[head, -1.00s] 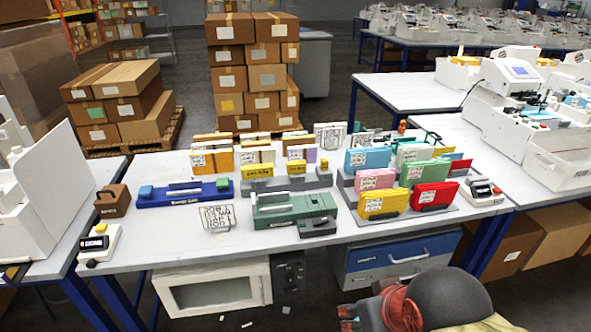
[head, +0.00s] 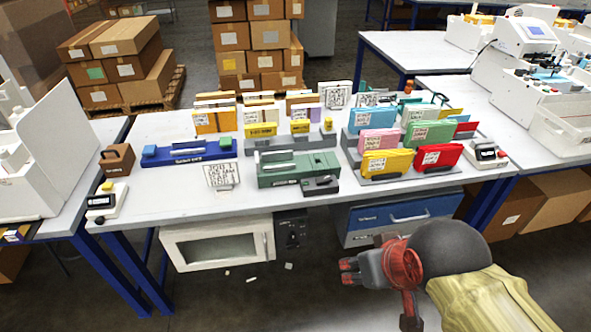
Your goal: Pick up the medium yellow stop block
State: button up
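Yellow blocks of differing width stand in a row on a grey stepped stand at the back middle of the table in the head view. The widest yellow block (head: 260,131) is at the left, a narrower yellow block (head: 299,127) is in the middle, and a small yellow piece (head: 327,124) is at the right. The middle one looks like the medium block; their labels are too small to read. My gripper (head: 348,271) is low at the front, below the tabletop and well away from the blocks. It points left and looks empty; its finger opening is unclear.
A green device (head: 298,168) and a small white sign (head: 222,176) stand in front of the blocks. A blue device (head: 187,152) is to the left. Coloured card holders (head: 388,164) are to the right. The table's front edge (head: 330,200) lies between my gripper and the blocks.

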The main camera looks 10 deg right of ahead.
aim_at(297, 127)
jog(key=i+l+u, duration=0.2)
jog(key=i, duration=0.35)
jog(key=i+u, duration=0.15)
jog(key=i, duration=0.4)
jog(key=i+l+u, duration=0.2)
jog(key=i, duration=0.35)
jog(key=l, duration=0.1)
